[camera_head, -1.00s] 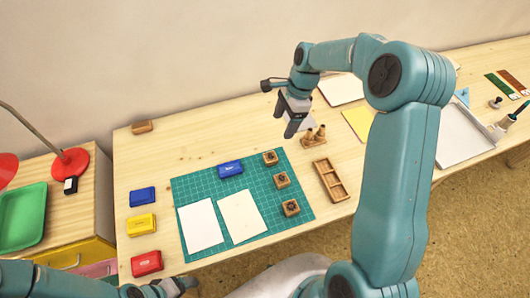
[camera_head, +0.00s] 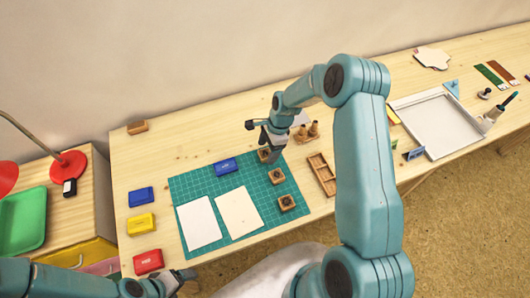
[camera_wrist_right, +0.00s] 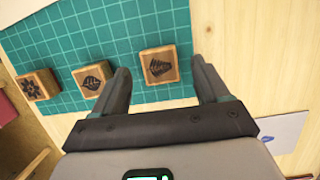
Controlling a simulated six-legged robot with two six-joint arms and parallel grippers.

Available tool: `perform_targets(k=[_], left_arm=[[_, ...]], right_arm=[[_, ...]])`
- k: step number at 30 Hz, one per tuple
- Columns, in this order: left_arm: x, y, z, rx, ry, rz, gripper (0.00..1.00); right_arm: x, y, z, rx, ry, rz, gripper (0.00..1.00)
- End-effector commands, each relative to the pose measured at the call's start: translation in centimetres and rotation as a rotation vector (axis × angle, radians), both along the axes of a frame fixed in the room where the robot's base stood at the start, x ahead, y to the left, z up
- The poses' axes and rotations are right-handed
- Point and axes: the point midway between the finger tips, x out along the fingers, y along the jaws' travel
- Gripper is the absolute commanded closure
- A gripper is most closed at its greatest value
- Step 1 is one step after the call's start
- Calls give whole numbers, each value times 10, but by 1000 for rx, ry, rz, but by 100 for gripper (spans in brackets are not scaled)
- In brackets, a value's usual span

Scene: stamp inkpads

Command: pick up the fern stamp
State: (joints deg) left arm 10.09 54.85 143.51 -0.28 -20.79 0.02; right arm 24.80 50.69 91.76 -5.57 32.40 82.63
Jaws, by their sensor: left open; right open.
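The fern stamp (camera_wrist_right: 158,66) is a wooden block with a dark fern pattern, at the edge of the green cutting mat (camera_wrist_right: 70,45). In the right wrist view it lies between the fingertips of my right gripper (camera_wrist_right: 161,68), which is open. In the head view that stamp (camera_head: 264,155) is partly hidden by my right gripper (camera_head: 273,149). A leaf stamp (camera_wrist_right: 92,77) and a flower stamp (camera_wrist_right: 38,84) lie in a row with it on the mat. My left gripper (camera_head: 180,281) is open at the bottom of the head view, away from the stamps.
A blue inkpad (camera_head: 225,166) lies on the mat left of the fern stamp, with two paper sheets (camera_head: 198,223) below. A wooden compartment tray (camera_head: 321,174) and wooden handled pieces (camera_head: 308,131) stand to the right. Blue, yellow and red pads line the table's left side.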

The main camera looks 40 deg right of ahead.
Motion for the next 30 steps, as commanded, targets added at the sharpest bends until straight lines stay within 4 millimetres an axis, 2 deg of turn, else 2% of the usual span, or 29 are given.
perform_targets(k=[5, 11, 13, 17, 30], left_arm=[[0, 0, 5, 0, 0, 0, 20], [0, 0, 5, 0, 0, 0, 20], [0, 0, 5, 0, 0, 0, 20], [0, 0, 5, 0, 0, 0, 20], [0, 0, 3, 0, 0, 0, 20]], right_arm=[[3, 5, -17, 0, 0, -1, 25], [3, 5, -18, 0, -2, -1, 25], [3, 5, -18, 0, -2, -1, 42], [3, 5, -18, 0, -1, -1, 84], [3, 5, -12, 0, -2, -1, 85]])
